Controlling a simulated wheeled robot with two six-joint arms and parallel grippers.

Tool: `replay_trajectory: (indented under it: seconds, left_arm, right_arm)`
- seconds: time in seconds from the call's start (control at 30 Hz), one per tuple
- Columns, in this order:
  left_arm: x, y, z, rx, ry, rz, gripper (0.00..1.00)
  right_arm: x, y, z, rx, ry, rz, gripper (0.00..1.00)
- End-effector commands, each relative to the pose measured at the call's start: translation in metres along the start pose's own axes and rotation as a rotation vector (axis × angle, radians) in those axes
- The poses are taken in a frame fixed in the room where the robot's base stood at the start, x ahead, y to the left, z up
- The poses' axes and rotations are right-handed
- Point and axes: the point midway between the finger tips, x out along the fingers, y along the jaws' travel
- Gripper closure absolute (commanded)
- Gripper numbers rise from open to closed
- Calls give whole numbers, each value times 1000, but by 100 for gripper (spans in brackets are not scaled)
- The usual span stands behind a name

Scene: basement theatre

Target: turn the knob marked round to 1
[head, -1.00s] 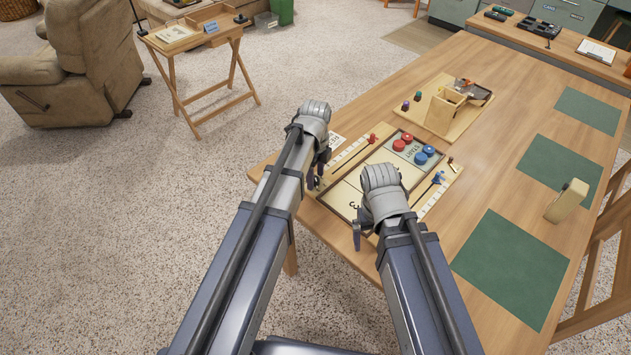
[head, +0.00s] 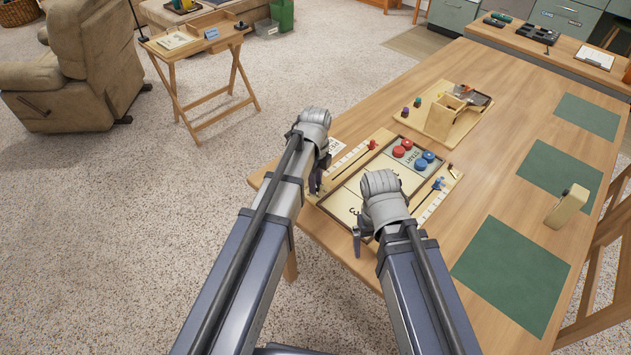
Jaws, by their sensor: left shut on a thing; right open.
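My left gripper (head: 316,181) points down at the near left corner of the game board. It is shut at the spot where the small knob sits; its fingers hide the knob, and its mark and pointing cannot be read. My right gripper (head: 357,241) is open and empty over the near edge of the board. The wooden game board (head: 349,205) has a pale playing field with numbers and START lettering, partly covered by my arms.
Red pucks (head: 398,151) and blue pucks (head: 420,163) lie on the board's far part. A red peg (head: 372,144) and a blue peg (head: 438,184) stand on the side scales. Green mats (head: 512,275) lie right.

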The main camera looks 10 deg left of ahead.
Motion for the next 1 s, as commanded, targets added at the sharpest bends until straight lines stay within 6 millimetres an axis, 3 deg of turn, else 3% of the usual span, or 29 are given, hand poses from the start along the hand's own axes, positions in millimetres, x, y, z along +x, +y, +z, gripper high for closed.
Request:
replay_trajectory:
  seconds: [0.43, 1.0]
  left_arm:
    - [0, 0, 0, -109, 0, 0, 100]
    - [0, 0, 0, -628, 0, 0, 100]
  right_arm:
    - [0, 0, 0, 0, 0, 0, 5]
    - [0, 0, 0, 0, 0, 0, 5]
